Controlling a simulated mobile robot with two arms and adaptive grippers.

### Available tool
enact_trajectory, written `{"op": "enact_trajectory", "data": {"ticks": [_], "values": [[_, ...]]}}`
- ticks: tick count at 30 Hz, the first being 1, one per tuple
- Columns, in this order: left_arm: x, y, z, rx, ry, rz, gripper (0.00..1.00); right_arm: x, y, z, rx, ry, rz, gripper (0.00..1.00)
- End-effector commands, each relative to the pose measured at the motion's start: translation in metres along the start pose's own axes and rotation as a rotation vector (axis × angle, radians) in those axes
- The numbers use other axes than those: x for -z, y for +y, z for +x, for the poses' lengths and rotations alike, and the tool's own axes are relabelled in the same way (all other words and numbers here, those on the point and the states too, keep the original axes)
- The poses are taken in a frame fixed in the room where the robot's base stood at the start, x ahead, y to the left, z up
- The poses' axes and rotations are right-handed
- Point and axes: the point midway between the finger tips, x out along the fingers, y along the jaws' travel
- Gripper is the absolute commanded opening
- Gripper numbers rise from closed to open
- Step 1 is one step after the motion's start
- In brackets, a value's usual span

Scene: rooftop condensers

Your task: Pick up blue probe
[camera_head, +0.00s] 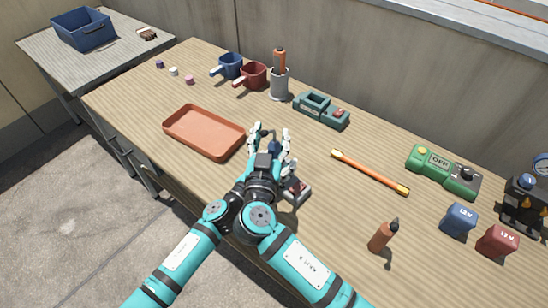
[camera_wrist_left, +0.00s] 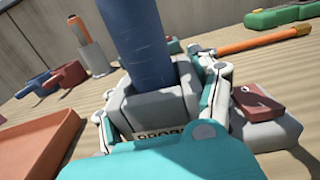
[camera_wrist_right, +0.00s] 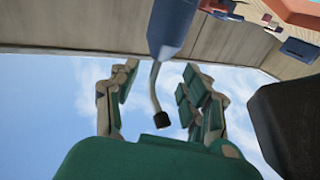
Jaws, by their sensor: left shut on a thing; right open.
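The blue probe (camera_wrist_left: 145,45) stands in a grey holder (camera_wrist_left: 150,108) with partly hidden lettering, in the left wrist view. My left gripper (camera_wrist_left: 165,95) is shut on this holder, with a finger on each side. The right wrist view shows the probe's blue body (camera_wrist_right: 172,25) with a thin bent grey stem and black tip. My right gripper (camera_wrist_right: 160,80) is open, its fingers on either side of the stem and apart from it. In the head view the two hands overlap and hide most of the holder and probe.
A grey block with a red part (camera_head: 297,190) sits beside the hands. An orange tray (camera_head: 207,132) lies left. Mugs (camera_head: 250,76) stand behind.

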Motion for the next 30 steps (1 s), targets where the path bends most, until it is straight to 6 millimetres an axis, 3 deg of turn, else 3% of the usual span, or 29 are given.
{"op": "enact_trajectory", "data": {"ticks": [5,15,30], "values": [[0.0011,0.0002,-0.0002,-0.001,0.002,0.000,0.20,-0.0002,0.0002,-0.0002,0.000,0.000,0.000,0.44],[0.0012,0.0003,-0.0003,-0.001,0.002,0.000,0.20,-0.0001,0.0001,-0.0004,0.000,0.000,0.000,0.00],[0.0012,0.0004,-0.0003,-0.001,0.002,0.000,0.20,0.0005,-0.0001,-0.0005,0.000,0.001,0.001,0.00]]}}
